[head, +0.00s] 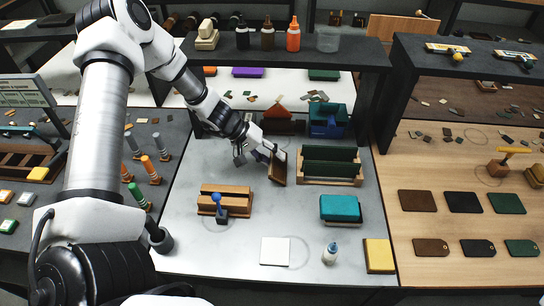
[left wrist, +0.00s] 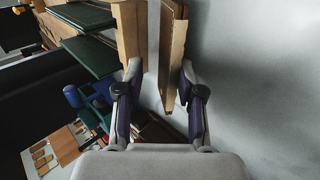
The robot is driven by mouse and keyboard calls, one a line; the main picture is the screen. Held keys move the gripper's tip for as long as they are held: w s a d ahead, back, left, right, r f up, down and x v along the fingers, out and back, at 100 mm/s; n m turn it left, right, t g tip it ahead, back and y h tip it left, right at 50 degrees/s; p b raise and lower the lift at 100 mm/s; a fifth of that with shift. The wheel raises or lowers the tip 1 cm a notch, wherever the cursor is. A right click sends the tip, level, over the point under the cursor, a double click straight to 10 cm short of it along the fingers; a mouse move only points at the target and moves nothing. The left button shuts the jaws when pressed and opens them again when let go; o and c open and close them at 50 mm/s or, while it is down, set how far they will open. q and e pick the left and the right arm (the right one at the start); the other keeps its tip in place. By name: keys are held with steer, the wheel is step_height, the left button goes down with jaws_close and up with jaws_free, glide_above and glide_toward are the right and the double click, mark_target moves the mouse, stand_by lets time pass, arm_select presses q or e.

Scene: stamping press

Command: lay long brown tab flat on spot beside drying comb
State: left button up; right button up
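A brown upright piece (head: 278,168), dark with a tan edge, stands left of the wooden drying comb (head: 331,181) with its green boards; it looks like the long brown tab. In the left wrist view the brown piece (left wrist: 173,50) lies between my fingers, near the right fingertip, with a gap to the left one. My left gripper (head: 275,152) is at its upper end. The fingers (left wrist: 160,70) look apart, not closed on it. The comb's wooden end (left wrist: 129,30) is beside the left finger. Whether the piece touches the table is unclear. My right gripper is not in view.
A wooden stand (head: 235,197) with a blue-knobbed stamp (head: 217,203) is left front. A teal block (head: 340,208), white sheet (head: 275,251), bottle (head: 330,254) and yellow pad (head: 379,255) are in front. A blue-green box (head: 328,119) stands behind. Grey table between is clear.

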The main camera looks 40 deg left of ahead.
arm_select(q)
steer(key=v, duration=1.2)
stand_by(0.8)
